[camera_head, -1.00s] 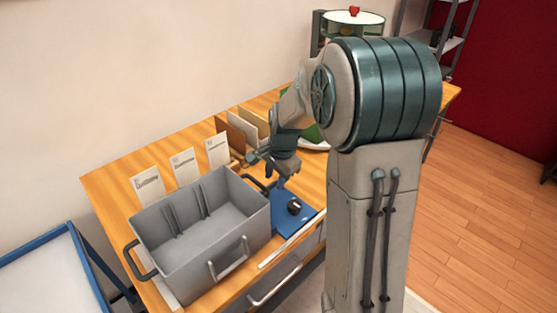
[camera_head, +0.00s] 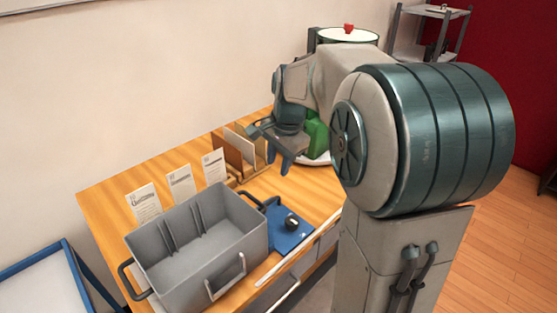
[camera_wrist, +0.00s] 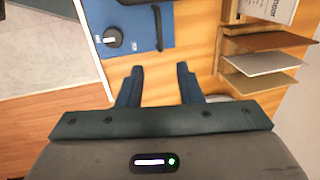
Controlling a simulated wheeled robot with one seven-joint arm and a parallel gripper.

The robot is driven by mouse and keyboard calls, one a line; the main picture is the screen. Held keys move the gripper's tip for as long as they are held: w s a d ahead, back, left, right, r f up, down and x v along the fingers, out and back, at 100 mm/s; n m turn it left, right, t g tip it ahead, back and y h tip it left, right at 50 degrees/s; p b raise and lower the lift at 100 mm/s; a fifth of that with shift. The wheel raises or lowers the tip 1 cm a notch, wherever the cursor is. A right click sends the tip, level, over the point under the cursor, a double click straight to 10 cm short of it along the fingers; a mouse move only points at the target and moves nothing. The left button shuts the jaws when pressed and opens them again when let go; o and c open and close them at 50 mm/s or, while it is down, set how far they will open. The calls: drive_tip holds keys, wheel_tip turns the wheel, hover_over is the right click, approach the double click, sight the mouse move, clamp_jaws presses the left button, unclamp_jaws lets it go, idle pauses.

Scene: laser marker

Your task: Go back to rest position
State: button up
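My gripper (camera_head: 280,160) hangs above the wooden table, with its fingers pointing down. In the wrist view my gripper (camera_wrist: 158,88) shows two dark blue fingers apart, with only bare table between them. Nothing is held. A blue plate with a black knob (camera_head: 291,222) lies on the table to the right of the grey bin; the plate also shows at the upper left of the wrist view (camera_wrist: 148,20). My gripper is above and beyond the plate, apart from it.
A grey open bin (camera_head: 250,218) with handles stands at the table front. White labelled cards (camera_head: 180,183) stand behind it. A rack holds several upright panels (camera_head: 238,148). A green object (camera_head: 317,136) sits behind my gripper. A blue-edged table (camera_head: 62,250) is at left.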

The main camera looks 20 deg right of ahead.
drive_tip(key=s+a+f+n, duration=0.1)
drive_tip(key=s+n, duration=0.5)
drive_tip(key=s, duration=0.4)
drive_tip(key=s+a+f+n+t+h, duration=0.1)
drive_tip(key=s+a+f+n, duration=0.1)
drive_tip(key=s+n, duration=0.4)
drive_tip(key=s, duration=0.4)
drive_tip(key=shift+s+a+f+n, duration=0.2)
drive_tip(key=shift+a+f+n, duration=0.05)
drive_tip(key=shift+n, duration=0.05)
